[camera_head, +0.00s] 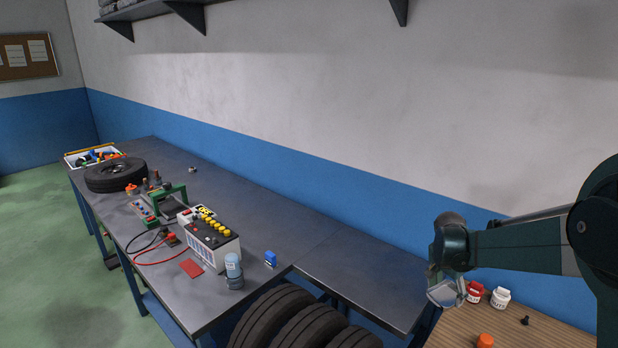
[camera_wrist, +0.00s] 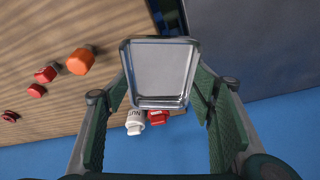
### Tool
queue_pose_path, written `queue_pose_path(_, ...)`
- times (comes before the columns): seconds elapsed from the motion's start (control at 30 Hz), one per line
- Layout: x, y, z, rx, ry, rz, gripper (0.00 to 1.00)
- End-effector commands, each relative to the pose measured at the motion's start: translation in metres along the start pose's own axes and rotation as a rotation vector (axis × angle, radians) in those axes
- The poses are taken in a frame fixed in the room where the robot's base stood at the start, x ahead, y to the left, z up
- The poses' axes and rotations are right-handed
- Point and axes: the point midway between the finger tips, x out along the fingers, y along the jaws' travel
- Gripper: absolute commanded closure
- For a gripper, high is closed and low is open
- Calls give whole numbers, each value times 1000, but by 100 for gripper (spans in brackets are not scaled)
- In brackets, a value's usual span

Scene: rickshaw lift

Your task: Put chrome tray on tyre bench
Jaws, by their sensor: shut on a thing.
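The chrome tray (camera_wrist: 160,72), a small shiny metal dish with a raised rim, is held between the fingers of my gripper (camera_wrist: 163,85) in the wrist view. In the head view the tray (camera_head: 446,292) hangs tilted under my gripper (camera_head: 436,272), at the left end of the wooden table. A dark metal bench (camera_head: 375,275) with several tyres (camera_head: 290,325) beneath its near side lies just left of my gripper. Its near right stretch is bare. The bench also shows at the upper right of the wrist view (camera_wrist: 245,45).
The wooden table (camera_head: 455,325) carries a red jar (camera_head: 475,292), a white jar (camera_head: 500,297), an orange cap (camera_head: 485,340) and a small black piece (camera_head: 525,320). A battery (camera_head: 210,240), blue bottle (camera_head: 234,270) and tyre (camera_head: 115,174) stand farther left. A blue-and-white wall runs behind.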

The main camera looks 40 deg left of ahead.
Motion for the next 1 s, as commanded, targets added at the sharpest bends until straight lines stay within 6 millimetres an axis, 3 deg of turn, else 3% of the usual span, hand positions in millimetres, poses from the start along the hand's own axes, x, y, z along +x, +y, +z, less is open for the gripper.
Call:
queue_pose_path(0.03,-3,-18,10,-37,2,-11,63)
queue_pose_path(0.2,-13,-70,41,-163,9,-47,63)
queue_pose_path(0.43,-24,-123,76,-293,18,-84,63)
queue_pose_path(0.63,-29,-142,91,-345,22,-99,63)
queue_pose_path(1.0,-30,-145,93,-353,23,-101,63)
